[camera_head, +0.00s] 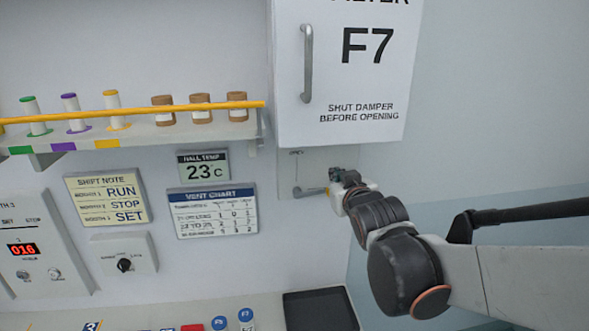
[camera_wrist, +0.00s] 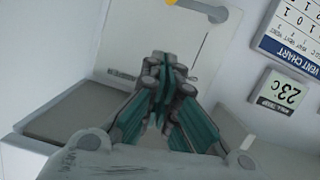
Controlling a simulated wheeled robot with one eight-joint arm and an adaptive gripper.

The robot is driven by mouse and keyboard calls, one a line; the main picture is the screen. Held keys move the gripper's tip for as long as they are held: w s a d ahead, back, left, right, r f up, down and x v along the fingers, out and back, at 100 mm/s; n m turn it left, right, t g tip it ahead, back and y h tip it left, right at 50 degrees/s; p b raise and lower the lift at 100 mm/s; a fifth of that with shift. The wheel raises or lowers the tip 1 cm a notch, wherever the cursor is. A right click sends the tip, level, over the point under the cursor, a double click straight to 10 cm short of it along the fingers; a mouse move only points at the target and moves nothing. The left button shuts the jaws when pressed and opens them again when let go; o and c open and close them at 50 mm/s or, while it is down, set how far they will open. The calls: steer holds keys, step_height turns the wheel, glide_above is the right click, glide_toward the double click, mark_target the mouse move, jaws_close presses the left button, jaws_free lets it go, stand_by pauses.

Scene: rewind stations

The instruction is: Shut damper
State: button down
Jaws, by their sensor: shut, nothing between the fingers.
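The damper plate (camera_head: 290,168) is a pale panel on the wall just below the filter F7 cabinet; it also shows in the wrist view (camera_wrist: 150,40). Its grey lever (camera_head: 308,191) lies about level, from a pivot at the left to a yellow tip at the right. In the wrist view the grey lever (camera_wrist: 205,9) is cut off by the top edge. My gripper (camera_head: 333,174) is shut and empty in front of the plate, near the lever's yellow end. In the wrist view its fingertips (camera_wrist: 162,62) are together, apart from the lever in the picture; contact cannot be told.
The filter F7 cabinet (camera_head: 345,60), with a vertical handle (camera_head: 307,65), juts out above the plate. It reads "shut damper before opening". A vent chart (camera_head: 212,212) and hall temperature display (camera_head: 203,167) are left. A spool shelf (camera_head: 190,125) is upper left. A dark tray (camera_head: 320,310) is below.

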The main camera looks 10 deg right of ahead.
steer(key=w+f, duration=0.6)
steer(key=w, duration=0.1)
steer(key=shift+w+d+b, duration=0.4)
steer(key=shift+d, duration=0.05)
steer(key=f+b, duration=0.2)
steer(key=shift+s+d+f+b, duration=0.1)
steer(key=shift+s+d+b, duration=0.05)
steer(key=shift+d+b, duration=0.2)
stand_by(0.4)
